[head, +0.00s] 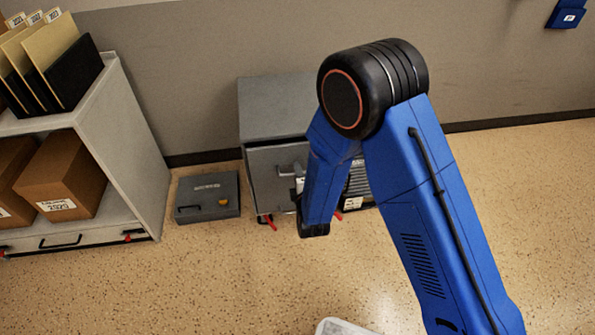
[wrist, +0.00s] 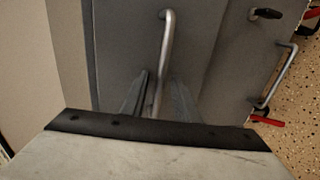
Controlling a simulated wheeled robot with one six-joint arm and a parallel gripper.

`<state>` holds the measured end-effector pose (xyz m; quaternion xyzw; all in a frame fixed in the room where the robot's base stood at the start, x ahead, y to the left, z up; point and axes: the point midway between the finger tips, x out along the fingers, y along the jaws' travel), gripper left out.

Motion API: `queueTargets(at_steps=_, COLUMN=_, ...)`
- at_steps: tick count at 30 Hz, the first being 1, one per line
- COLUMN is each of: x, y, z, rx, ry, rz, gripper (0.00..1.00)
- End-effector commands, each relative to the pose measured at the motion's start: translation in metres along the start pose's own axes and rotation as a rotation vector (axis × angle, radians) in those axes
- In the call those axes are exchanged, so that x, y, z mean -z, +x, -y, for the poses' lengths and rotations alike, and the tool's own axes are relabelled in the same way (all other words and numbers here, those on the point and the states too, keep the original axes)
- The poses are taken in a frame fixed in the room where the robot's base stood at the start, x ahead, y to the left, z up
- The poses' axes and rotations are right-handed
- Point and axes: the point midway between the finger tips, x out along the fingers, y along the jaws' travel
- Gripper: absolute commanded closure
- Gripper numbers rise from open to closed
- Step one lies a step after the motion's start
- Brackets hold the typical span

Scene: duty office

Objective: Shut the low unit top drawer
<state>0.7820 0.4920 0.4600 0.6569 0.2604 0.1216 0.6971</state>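The grey low unit (head: 275,105) stands against the back wall in the head view, its right part hidden behind my arm. A grey front with a bar handle (head: 290,170) shows below its top, with a dark gap along the upper edge. How far the top drawer stands out is hard to tell. In the wrist view a grey drawer front (wrist: 120,40) fills the middle, with an upright-looking metal handle (wrist: 166,45). My gripper (wrist: 160,98) has a finger on either side of this handle, apart from each other. Whether they touch it is unclear. The head view hides my gripper.
A flat grey case (head: 208,197) lies on the floor left of the unit. A pale shelf (head: 125,130) with binders and boxes stands further left. A second handle (wrist: 275,78) and a dark lock or key (wrist: 265,13) show at right. The floor in front is mostly clear.

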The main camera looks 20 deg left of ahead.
Motion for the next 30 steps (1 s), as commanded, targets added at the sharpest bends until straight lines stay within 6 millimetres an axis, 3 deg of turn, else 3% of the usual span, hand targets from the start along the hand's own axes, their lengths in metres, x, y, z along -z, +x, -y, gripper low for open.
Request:
queueTargets(at_steps=4, x=0.0, y=0.0, z=0.0, rx=0.0, ry=0.0, rz=0.0, gripper=0.72)
queueTargets(at_steps=8, x=0.0, y=0.0, z=0.0, rx=0.0, ry=0.0, rz=0.0, gripper=1.0)
queueTargets(at_steps=15, x=0.0, y=0.004, z=-0.001, rx=0.0, ry=0.0, rz=0.0, gripper=1.0)
queueTargets(at_steps=23, x=0.0, y=0.039, z=-0.008, rx=-0.001, ry=0.0, rz=0.0, gripper=1.0)
queueTargets(at_steps=30, x=0.0, y=0.041, z=-0.009, rx=-0.001, ry=0.0, rz=0.0, gripper=1.0)
